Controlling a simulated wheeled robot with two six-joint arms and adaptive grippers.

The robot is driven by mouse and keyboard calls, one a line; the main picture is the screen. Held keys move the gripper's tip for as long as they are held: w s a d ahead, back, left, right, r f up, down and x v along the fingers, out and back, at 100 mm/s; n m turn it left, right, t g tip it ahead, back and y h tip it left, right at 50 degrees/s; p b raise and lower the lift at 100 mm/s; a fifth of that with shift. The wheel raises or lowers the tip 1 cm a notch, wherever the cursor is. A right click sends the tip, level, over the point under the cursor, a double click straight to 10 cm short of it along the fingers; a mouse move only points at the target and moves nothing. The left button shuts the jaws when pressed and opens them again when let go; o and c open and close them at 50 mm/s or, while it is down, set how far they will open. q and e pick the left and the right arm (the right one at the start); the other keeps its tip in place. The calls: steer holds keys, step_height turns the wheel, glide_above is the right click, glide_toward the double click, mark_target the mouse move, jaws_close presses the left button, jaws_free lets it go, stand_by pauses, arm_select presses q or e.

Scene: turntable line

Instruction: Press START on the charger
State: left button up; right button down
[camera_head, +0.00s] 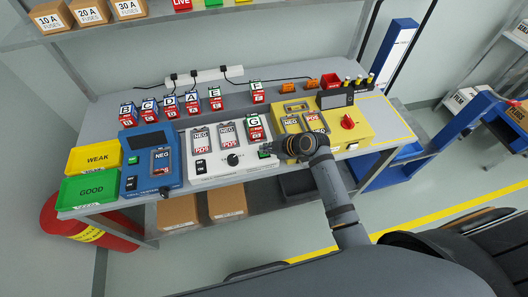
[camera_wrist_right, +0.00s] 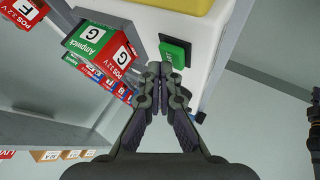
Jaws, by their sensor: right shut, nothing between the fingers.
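The white charger (camera_head: 218,178) sits at the middle of the bench, with two empty bays marked NEG and POS and a black knob (camera_head: 233,159). Battery G (camera_head: 253,128), green, white and red, stands at its right end; it also shows in the right wrist view (camera_wrist_right: 100,48). In that view a green button (camera_wrist_right: 175,53) is on a white face, just beyond my fingertips. My right gripper (camera_head: 266,149) is shut and empty at the charger's front right; in the wrist view its tips (camera_wrist_right: 165,72) overlap the button's lower edge. I cannot tell whether they touch. My left gripper is out of view.
A blue device (camera_head: 134,178) stands left of the charger and a yellow one (camera_head: 354,127) right of it. WEAK (camera_head: 95,158) and GOOD (camera_head: 90,190) bins are at the left end. Several batteries (camera_head: 171,106) stand behind, under a shelf (camera_head: 150,27).

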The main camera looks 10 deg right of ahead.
steer(key=shift+f+b, duration=0.3)
steer(key=shift+f, duration=0.15)
stand_by(0.6)
steer(key=shift+r+p, duration=0.85)
steer(key=shift+r, duration=0.05)
step_height(320, 180, up, 5)
steer(key=p, duration=0.4)
steer(key=shift+r, duration=0.1)
stand_by(0.4)
